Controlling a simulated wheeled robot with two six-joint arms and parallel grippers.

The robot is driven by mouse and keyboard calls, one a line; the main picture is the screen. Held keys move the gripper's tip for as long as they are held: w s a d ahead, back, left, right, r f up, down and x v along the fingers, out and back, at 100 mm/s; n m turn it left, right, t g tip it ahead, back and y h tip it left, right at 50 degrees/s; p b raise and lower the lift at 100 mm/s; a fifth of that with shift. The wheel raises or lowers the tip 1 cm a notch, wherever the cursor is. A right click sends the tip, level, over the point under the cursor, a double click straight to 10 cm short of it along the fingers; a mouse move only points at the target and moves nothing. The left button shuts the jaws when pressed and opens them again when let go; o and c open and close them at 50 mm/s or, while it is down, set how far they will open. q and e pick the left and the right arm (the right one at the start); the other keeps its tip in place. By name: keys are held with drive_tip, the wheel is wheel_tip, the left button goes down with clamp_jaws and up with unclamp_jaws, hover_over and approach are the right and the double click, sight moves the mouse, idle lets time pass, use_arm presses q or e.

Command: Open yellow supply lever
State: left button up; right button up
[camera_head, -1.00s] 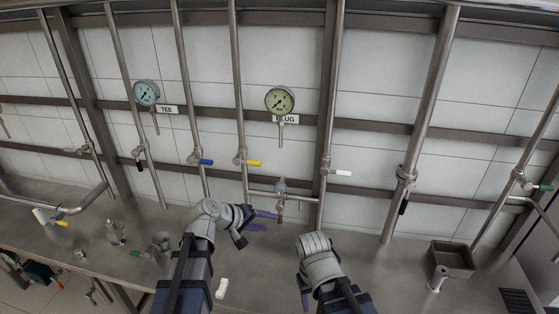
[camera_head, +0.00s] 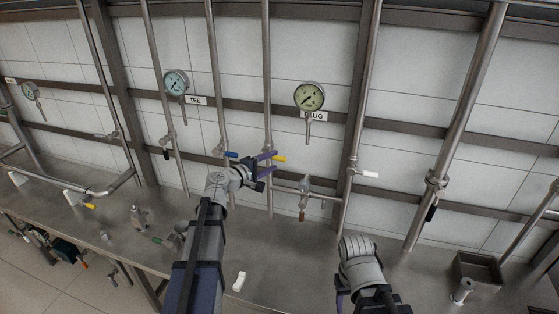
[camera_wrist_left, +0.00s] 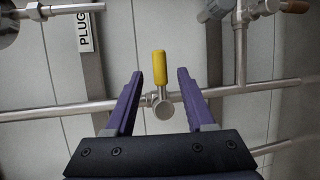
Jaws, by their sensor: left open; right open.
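The yellow supply lever (camera_head: 279,158) sticks out to the right from a valve on a vertical steel pipe in the head view. In the left wrist view the yellow lever (camera_wrist_left: 159,67) lies between the two purple fingers, with its round valve hub (camera_wrist_left: 164,109) below it. My left gripper (camera_head: 268,164) is open and close to the lever. In the left wrist view its fingers (camera_wrist_left: 158,88) stand apart on either side of the lever, with a gap on both sides. My right gripper (camera_head: 340,298) is low, over the bench, mostly hidden behind its own wrist; it is open.
A blue lever (camera_head: 231,154) is just left of the yellow one, and a white lever (camera_head: 370,174) is to the right. A PLUG gauge (camera_head: 309,96) and a TEE gauge (camera_head: 176,82) hang above. A horizontal pipe with a small fitting (camera_head: 304,184) is beside my left gripper.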

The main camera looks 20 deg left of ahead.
sight(277, 160)
use_arm(q)
drive_tip(key=x, duration=0.4)
drive_tip(key=shift+w+f+b, duration=0.1)
drive_tip(key=shift+w+b, duration=0.1)
drive_tip(key=shift+b, duration=0.1)
drive_tip(key=shift+s, duration=0.1)
clamp_jaws()
idle(1.1)
